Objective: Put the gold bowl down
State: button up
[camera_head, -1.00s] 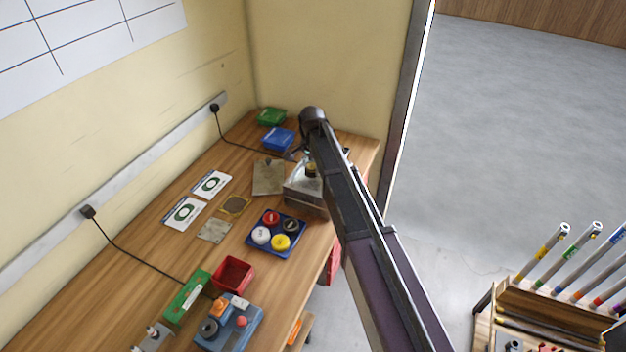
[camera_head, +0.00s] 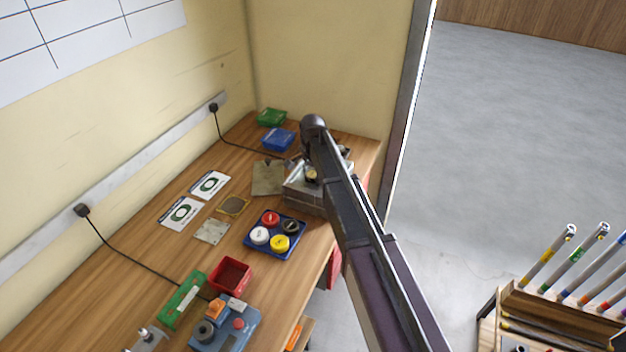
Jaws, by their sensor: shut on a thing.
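My arm reaches up from the lower right over the far end of the wooden bench. My gripper (camera_head: 310,164) hangs below the arm's far end, over the grey metal box (camera_head: 306,197). It is small, dark and partly hidden by my arm. A small gold-coloured thing, which looks like the gold bowl (camera_head: 312,175), shows just under it, and the gripper is shut on it. I cannot tell whether the bowl touches the box's top.
On the bench (camera_head: 165,258), a blue tray (camera_head: 262,252) with several coloured round pieces lies in front of the box. A tan plate (camera_head: 268,178) lies to its left. A blue box (camera_head: 278,139) and green box (camera_head: 271,117) stand behind. A red bin (camera_head: 231,275) is nearer.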

aim_at(313, 174)
jog(key=shift+f, duration=0.15)
jog(key=shift+f, duration=0.1)
jog(key=o, duration=1.2)
jog(key=shift+o, duration=0.2)
notch_tip(313, 174, up, 12)
jog(key=p, duration=1.2)
jog(key=shift+r, duration=0.2)
jog(key=shift+s+d, duration=0.1)
